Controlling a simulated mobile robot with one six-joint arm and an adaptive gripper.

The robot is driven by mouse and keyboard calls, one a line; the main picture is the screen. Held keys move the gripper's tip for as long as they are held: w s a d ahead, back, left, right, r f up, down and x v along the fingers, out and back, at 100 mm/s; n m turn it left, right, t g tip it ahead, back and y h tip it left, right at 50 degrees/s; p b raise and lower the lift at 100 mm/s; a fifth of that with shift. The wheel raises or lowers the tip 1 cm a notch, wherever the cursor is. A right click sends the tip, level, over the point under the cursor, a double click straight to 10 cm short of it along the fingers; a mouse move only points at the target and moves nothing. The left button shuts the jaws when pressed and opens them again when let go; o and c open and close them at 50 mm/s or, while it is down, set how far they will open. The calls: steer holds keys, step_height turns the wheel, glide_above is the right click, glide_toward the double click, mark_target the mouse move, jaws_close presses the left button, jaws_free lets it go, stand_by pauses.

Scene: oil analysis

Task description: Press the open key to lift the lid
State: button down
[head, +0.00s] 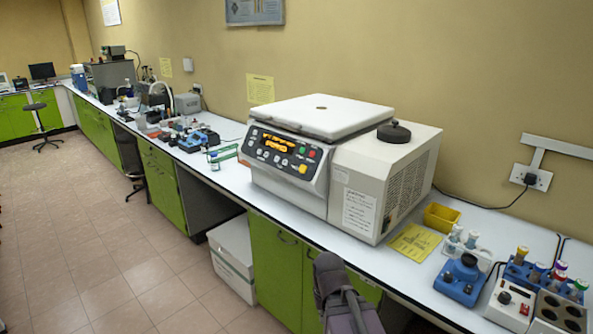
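A large off-white centrifuge (345,175) stands on the bench in the head view. Its white lid (322,116) lies flat on top and looks closed. The key labels are too small to read, so I cannot tell which is the open key. Part of my arm shows at the bottom centre, in front of the bench and below the panel. My gripper cannot be made out.
A dark round knob-like part (394,132) sits on the centrifuge's right top. To its right are a yellow tray (441,217), a yellow sheet (415,242), tube racks and small devices. The floor (120,250) at left is clear.

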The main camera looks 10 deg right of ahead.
steer(key=shift+a, duration=0.45)
steer(key=w+d+r+n+t+h+p, duration=0.1)
steer(key=w+r+n+t+h+p, duration=0.15)
steer(key=w+r+n, duration=0.4)
steer(key=w+d+r+n+t+h+p, duration=0.1)
steer(key=w+d+r+n+t+p, duration=0.2)
steer(key=w, duration=0.7)
steer(key=w+r+n+t+h+p, duration=0.1)
steer(key=w+r+n+t+h, duration=0.15)
steer(key=w+n, duration=0.45)
steer(key=w+a+r+n+t+y+p, duration=0.1)
steer(key=w+a+r+n+t+p, duration=0.1)
steer(key=w+a+r+n+t, duration=0.2)
steer(key=w+a+r+n+t+y+p, duration=0.1)
steer(key=w+a+r+n+t, duration=0.3)
steer(key=w+r+n, duration=0.7)
steer(key=w+a+n+p, duration=0.1)
steer(key=w+n, duration=0.2)
steer(key=shift+w+y, duration=0.15)
steer(key=shift+y, duration=0.25)
steer(key=shift+d, duration=0.1)
